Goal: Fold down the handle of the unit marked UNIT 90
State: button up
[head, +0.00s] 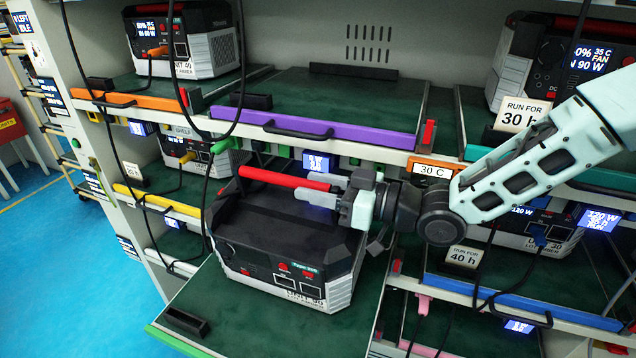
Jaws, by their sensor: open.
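A black and white power unit (285,245) sits on a pulled-out dark green tray (215,315) in the middle of the head view. The small mark low on its front looks like UNIT 90 but is hard to read. Its red handle (275,178) shows as a bar above the back of the unit's top and appears raised. My gripper (318,191) comes in from the right, with its fingers at the right end of the red bar. It is open. Whether a finger touches the handle I cannot tell; the gripper hides the handle's right end.
A shelf with a purple front bar (310,128) lies just above and behind the handle. Black cables (207,205) hang at the unit's left. Other units stand at upper left (185,45) and upper right (560,60). A blue-barred tray (530,303) is at right.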

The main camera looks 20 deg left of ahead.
grip_shut()
jog(key=s+f+n+b, duration=0.1)
jog(key=n+b, duration=0.1)
jog(key=b, duration=0.2)
jog(key=s+n+b, duration=0.1)
jog(key=n+b, duration=0.1)
jog(key=b, duration=0.1)
jog(key=shift+s+r+n+b, duration=0.1)
jog(key=shift+n+b, duration=0.2)
jog(key=shift+b, duration=0.25)
grip_release()
